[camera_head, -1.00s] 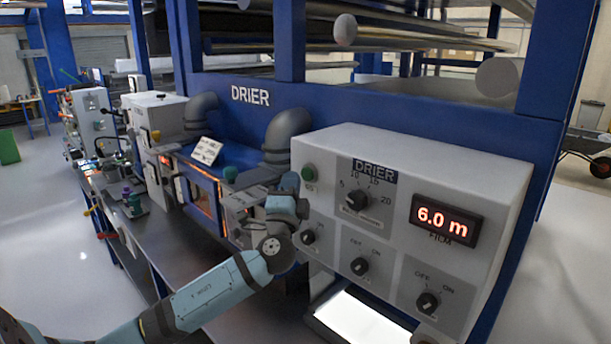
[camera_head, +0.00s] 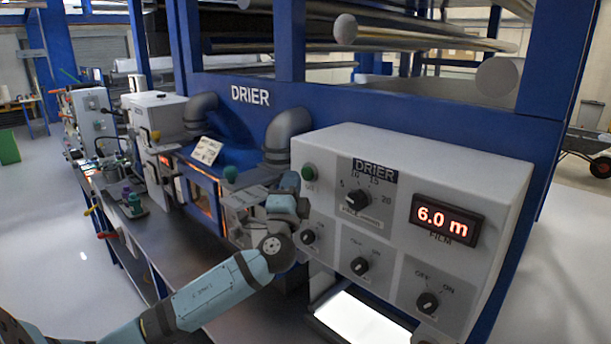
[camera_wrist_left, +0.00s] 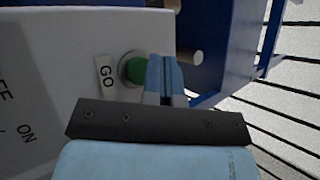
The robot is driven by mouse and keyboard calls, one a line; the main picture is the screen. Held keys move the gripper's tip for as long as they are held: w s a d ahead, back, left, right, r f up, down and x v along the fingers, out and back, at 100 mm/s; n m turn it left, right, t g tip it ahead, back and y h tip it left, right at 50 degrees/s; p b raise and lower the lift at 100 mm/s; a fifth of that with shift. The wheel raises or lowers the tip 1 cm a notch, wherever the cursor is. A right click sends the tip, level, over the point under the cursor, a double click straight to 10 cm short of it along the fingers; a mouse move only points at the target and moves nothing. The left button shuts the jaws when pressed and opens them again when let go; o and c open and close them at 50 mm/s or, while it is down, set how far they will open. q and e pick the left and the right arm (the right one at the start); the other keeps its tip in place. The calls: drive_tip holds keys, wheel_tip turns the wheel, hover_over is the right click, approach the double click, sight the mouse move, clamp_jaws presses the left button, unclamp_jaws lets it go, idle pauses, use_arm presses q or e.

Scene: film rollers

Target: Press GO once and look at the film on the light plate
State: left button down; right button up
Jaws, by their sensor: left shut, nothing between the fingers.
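The green GO button (camera_head: 309,173) is at the upper left of the white DRIER control box (camera_head: 440,170). In the left wrist view the round green button (camera_wrist_left: 131,70) sits beside its GO label (camera_wrist_left: 105,73). My left gripper (camera_head: 291,182) is shut and empty, just beside the button. Its fingertips (camera_wrist_left: 165,72) partly overlap the button's edge in the wrist view; I cannot tell whether they touch it. The light plate (camera_head: 358,322) glows white below the box, partly hidden by it. I see no film on its visible part. My right gripper is not in view.
The red film display (camera_head: 446,220) reads 6.0 m. Dark knobs (camera_head: 358,265) are on the box face. Grey pipes (camera_head: 285,135) and a blue frame stand behind. A dark bench (camera_head: 165,240) with machines runs left.

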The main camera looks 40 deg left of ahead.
use_arm(q)
drive_tip(key=shift+w, duration=0.4)
drive_tip(key=shift+w+d+b, duration=0.1)
drive_tip(key=shift+w+b, duration=0.3)
drive_tip(key=shift+b, duration=0.15)
idle(0.5)
drive_tip(key=shift+s, duration=0.85)
drive_tip(key=s, duration=0.1)
drive_tip(key=s+b, duration=0.1)
drive_tip(key=s, duration=0.3)
drive_tip(key=shift+a, duration=0.3)
idle(0.8)
